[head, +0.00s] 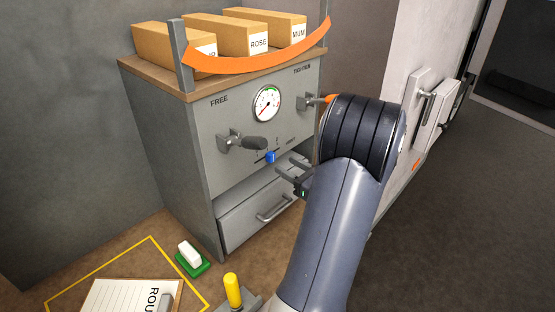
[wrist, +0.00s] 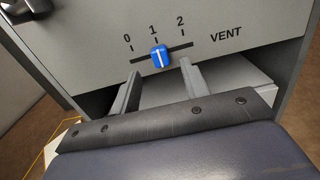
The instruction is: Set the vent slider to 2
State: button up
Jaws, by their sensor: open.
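The vent slider is a blue knob (wrist: 160,59) on a dark slot in the grey cabinet front, with the marks 0, 1 and 2 above it and the word VENT to its right. In the wrist view the knob stands at or just by mark 1. It also shows in the head view as a small blue knob (head: 270,157) below the gauge. My gripper (wrist: 160,80) is open and empty, its two fingers below the knob, one to each side. In the head view my gripper (head: 280,174) is just below and right of the knob, partly hidden by my arm.
A drawer (head: 250,215) lies below. Boxes stand on top behind an orange strap (head: 260,62). A yellow handle (head: 232,290) stands on the floor side.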

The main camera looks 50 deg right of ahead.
aim_at(273, 158)
jog(key=w, duration=0.5)
jog(key=shift+d, duration=0.1)
grip_shut()
dwell(0.3)
